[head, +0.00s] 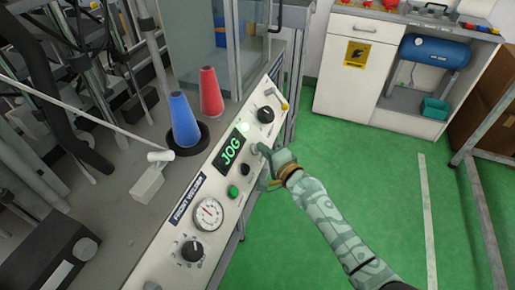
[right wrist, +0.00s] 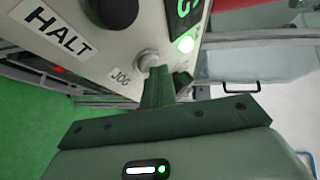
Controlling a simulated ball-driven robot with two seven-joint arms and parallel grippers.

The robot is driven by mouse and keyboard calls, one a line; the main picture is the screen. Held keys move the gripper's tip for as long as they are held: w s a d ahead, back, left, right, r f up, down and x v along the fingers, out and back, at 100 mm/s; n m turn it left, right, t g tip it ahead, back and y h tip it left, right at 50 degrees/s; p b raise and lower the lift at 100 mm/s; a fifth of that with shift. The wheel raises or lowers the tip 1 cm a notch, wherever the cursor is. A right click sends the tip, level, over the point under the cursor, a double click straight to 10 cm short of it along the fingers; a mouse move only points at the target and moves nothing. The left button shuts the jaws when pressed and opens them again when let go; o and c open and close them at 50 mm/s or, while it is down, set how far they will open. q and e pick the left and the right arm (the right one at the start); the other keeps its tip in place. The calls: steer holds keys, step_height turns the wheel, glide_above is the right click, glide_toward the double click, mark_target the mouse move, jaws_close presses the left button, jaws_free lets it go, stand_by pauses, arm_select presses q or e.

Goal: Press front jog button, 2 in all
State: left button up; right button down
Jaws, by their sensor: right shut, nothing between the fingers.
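The front welder panel (head: 221,176) runs along the machine's edge and carries a lit display (head: 232,149) reading JOG. In the right wrist view, a round grey jog button (right wrist: 148,60) sits beside a JOG label (right wrist: 121,78). My right gripper (head: 260,152) is shut and empty, at the panel's outer side just right of the display. In the right wrist view its fingertips (right wrist: 158,75) are right at the jog button and overlap its lower edge; I cannot tell whether they press it. My left gripper is not in view.
A green button (head: 233,191), a gauge (head: 208,214) and black knobs (head: 192,251) are on the same panel. A HALT label (right wrist: 53,28) is nearby. Blue (head: 183,120) and red (head: 211,92) cones stand behind. Green floor is clear at right.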

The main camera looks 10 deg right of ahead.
stand_by(0.4)
arm_select(q)
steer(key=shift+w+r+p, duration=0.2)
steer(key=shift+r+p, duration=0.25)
steer(key=shift+p, duration=0.05)
arm_select(e)
steer(key=shift+s+d+r, duration=0.4)
steer(key=shift+d+r, duration=0.05)
arm_select(q)
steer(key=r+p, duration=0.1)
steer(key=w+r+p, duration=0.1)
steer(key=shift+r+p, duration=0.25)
steer(key=shift+p, duration=0.15)
arm_select(e)
steer(key=s+d+r, duration=0.2)
steer(key=d+r, duration=0.1)
steer(key=shift+d+r, duration=0.1)
steer(key=shift+r, duration=0.05)
